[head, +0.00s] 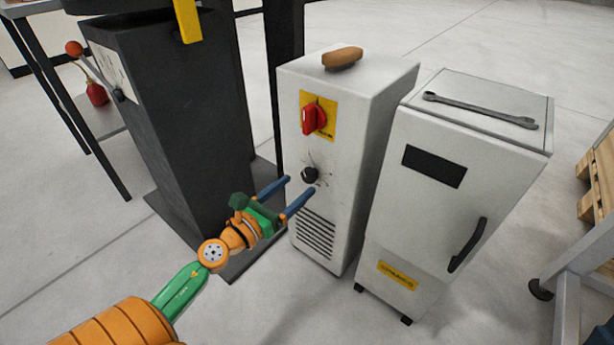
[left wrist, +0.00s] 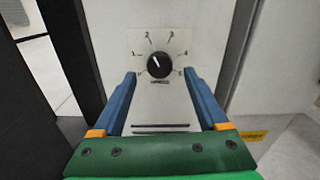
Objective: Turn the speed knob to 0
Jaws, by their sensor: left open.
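The black round speed knob (head: 309,175) sits on the front of a light grey cabinet (head: 335,200), below a red switch on a yellow plate. In the left wrist view the knob (left wrist: 160,65) shows a white pointer line aimed up and slightly left, with a numbered scale around it. My left gripper (head: 301,186) is open, its two blue fingers pointing at the cabinet front. In the left wrist view the fingertips (left wrist: 159,73) lie to the left and right of the knob, apart from it. My right gripper is not in view.
The red rotary switch (head: 313,118) is above the knob, vent slots (head: 316,234) below. A brown object (head: 343,57) lies on the cabinet top. A white cabinet with a wrench (head: 480,109) stands at right, a dark column (head: 175,110) at left.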

